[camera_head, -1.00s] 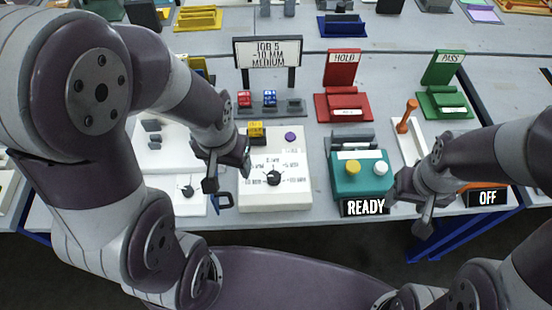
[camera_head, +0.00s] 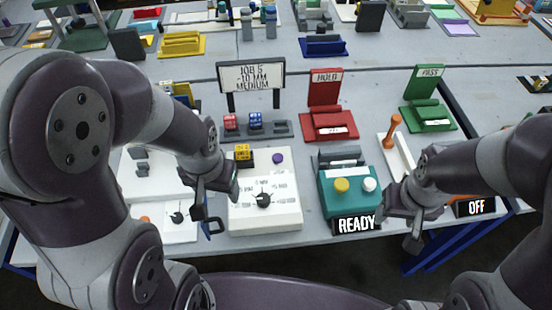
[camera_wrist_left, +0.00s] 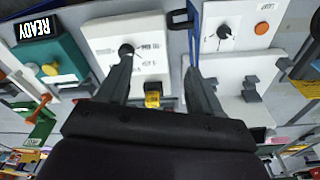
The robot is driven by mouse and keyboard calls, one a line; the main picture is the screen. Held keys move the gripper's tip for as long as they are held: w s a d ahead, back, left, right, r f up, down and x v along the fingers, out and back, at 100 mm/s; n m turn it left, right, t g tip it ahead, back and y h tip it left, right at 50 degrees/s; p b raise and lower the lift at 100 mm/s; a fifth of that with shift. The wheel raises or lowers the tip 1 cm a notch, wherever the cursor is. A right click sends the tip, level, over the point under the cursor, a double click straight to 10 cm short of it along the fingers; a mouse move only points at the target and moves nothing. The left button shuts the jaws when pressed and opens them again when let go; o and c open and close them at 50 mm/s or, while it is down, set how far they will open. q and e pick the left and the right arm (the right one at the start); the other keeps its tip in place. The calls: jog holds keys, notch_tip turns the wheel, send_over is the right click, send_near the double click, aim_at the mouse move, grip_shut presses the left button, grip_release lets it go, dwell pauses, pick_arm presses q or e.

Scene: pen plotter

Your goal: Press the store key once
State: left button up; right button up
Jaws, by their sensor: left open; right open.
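No key label reading "store" is legible. A white box with a black dial (camera_head: 264,199) carries a purple button (camera_head: 277,158) and a yellow block (camera_head: 243,155) at its back. A teal box (camera_head: 349,203) has a yellow button (camera_head: 341,185) and a white button (camera_head: 370,184), with a READY display (camera_head: 356,225) in front. My left gripper (camera_head: 209,211) is open and empty, at the left side of the dial box. In the left wrist view its fingers (camera_wrist_left: 161,62) stand apart over the table. My right gripper (camera_head: 412,232) is open and empty, right of the READY display.
A sign (camera_head: 250,77) reads JOB 5, -10 MM, MEDIUM. A red HOLD stand (camera_head: 326,90) and a green PASS stand (camera_head: 428,88) are behind. A white panel with an orange button (camera_wrist_left: 262,28) lies left of the dial box. An OFF display (camera_head: 476,207) is at right.

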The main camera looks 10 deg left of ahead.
dwell(0.3)
pick_arm(q)
grip_shut()
jog(key=shift+r, duration=0.1)
dwell(1.5)
